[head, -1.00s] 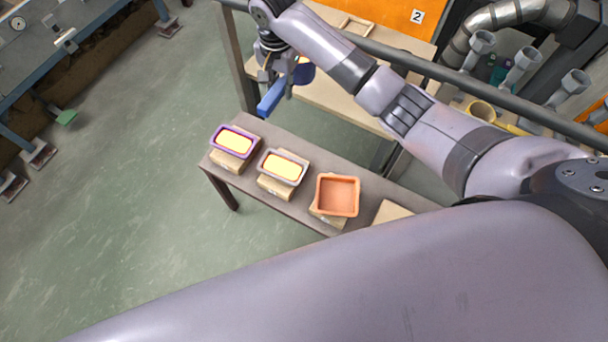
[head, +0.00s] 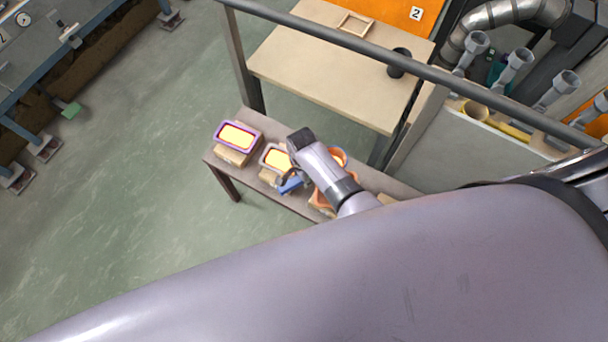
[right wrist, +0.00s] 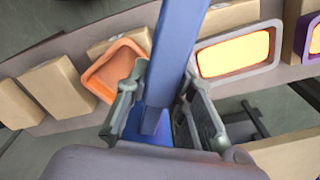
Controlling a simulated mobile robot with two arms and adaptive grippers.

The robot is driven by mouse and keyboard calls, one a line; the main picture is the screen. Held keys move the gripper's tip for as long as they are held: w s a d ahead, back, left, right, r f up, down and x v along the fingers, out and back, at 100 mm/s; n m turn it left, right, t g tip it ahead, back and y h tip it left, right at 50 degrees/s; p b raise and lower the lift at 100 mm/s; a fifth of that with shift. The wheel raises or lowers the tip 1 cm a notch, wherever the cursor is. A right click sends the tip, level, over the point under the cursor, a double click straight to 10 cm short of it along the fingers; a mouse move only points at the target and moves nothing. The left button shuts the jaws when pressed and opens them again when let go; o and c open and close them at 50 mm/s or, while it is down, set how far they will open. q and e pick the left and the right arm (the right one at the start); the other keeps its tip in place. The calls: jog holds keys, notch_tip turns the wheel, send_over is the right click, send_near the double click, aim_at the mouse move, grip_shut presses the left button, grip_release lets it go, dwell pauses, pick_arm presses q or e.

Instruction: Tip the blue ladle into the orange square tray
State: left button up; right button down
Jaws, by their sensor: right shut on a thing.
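The blue ladle's handle (head: 291,185) shows beside my right gripper in the head view. In the right wrist view its long blue handle (right wrist: 178,50) runs between the fingers of my right gripper (right wrist: 165,108), which is shut on it. The orange square tray (right wrist: 88,80) lies beside the left finger in the right wrist view. In the head view my right arm covers most of that tray; a lower-left part (head: 319,199) shows. A glowing orange patch shows just past the arm; I cannot tell whether the ladle is level or tilted. My left gripper is out of view.
A grey tray (head: 264,159) and a purple tray (head: 217,136), both with glowing contents, stand in a row on blocks on the narrow bench (head: 212,159). A rail (head: 330,36) crosses behind, before a pale table (head: 300,65).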

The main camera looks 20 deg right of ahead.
jog(key=shift+f+b, duration=1.05)
jog(key=shift+a+f+t+y+b, duration=0.1)
jog(key=shift+f+t+y+b, duration=0.25)
jog(key=shift+t+b, duration=1.45)
jog(key=shift+f+t+y+b, duration=0.3)
jog(key=shift+t+b, duration=1.15)
jog(key=shift+t, duration=0.6)
jog(key=shift+a+f+t+y+b, duration=0.1)
jog(key=shift+f+t+y+b, duration=0.25)
jog(key=shift+t+b, duration=1.45)
jog(key=shift+r, duration=0.1)
